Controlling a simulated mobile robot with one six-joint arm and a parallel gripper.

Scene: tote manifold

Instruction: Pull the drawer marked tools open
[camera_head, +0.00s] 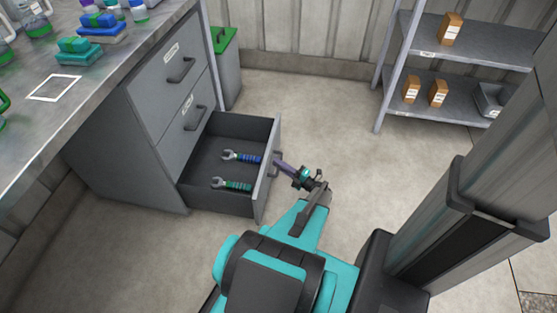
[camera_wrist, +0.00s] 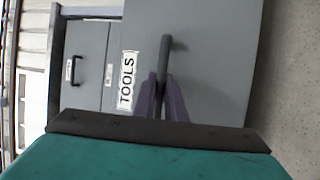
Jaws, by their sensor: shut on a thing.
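The bottom drawer (camera_head: 228,165) of the grey cabinet stands pulled out, and two wrenches lie inside it, one with a blue handle (camera_head: 243,157) and one with a green handle (camera_head: 232,185). In the wrist view its grey front carries the label TOOLS (camera_wrist: 127,79) beside a dark bar handle (camera_wrist: 165,58). My gripper (camera_wrist: 163,88) has its purple fingers around the handle, shut on it. In the head view my gripper (camera_head: 280,166) meets the outer face of the drawer front.
Two upper drawers (camera_head: 180,70) with handles are shut. A worktop (camera_head: 75,75) with bottles and boxes is above. A bin with a green lid (camera_head: 222,40) stands behind the cabinet. A shelf rack (camera_head: 470,100) with small boxes stands at the right. The floor (camera_head: 310,110) between is clear.

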